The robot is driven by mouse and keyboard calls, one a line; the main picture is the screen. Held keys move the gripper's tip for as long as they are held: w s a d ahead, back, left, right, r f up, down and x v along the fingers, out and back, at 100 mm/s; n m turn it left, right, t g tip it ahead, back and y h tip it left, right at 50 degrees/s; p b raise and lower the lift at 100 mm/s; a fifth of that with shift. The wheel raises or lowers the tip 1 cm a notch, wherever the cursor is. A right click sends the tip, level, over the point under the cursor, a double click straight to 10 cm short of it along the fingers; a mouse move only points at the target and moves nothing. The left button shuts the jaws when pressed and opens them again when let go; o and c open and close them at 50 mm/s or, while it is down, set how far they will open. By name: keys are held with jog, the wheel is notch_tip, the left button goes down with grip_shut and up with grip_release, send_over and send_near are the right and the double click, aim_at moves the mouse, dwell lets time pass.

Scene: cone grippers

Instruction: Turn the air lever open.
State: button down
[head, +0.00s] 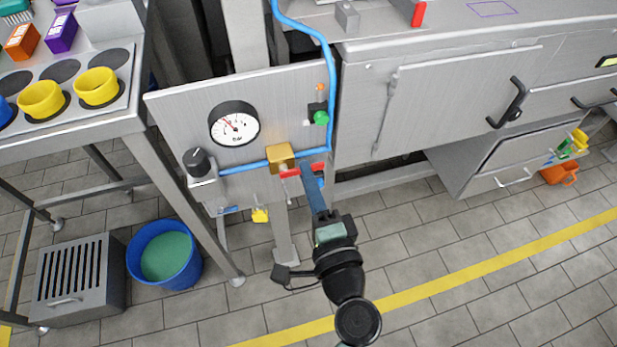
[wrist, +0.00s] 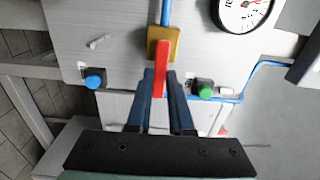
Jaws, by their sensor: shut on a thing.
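The air lever (head: 289,173) is a red bar on a brass valve block (head: 280,156), low on a grey metal panel (head: 170,118). In the wrist view, the lever (wrist: 161,68) runs down from the brass block (wrist: 175,42), roughly in line with the blue pipe (wrist: 165,12). My gripper (head: 310,170) has its blue fingers across the lever, hiding its middle in the head view. In the wrist view, my gripper (wrist: 160,78) is shut on the lever, one finger on each side.
A pressure gauge (head: 234,124), a black knob (head: 197,161) and a green button (head: 320,117) sit on the panel around the valve. A blue hose (head: 329,70) runs along its right edge. A table leg (head: 190,215) and a blue bucket (head: 165,257) stand at left.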

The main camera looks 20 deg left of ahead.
jog(key=c, duration=0.8)
grip_release()
jog(key=v, duration=1.3)
jog(key=shift+w+r, duration=0.1)
jog(key=shift+w, duration=0.05)
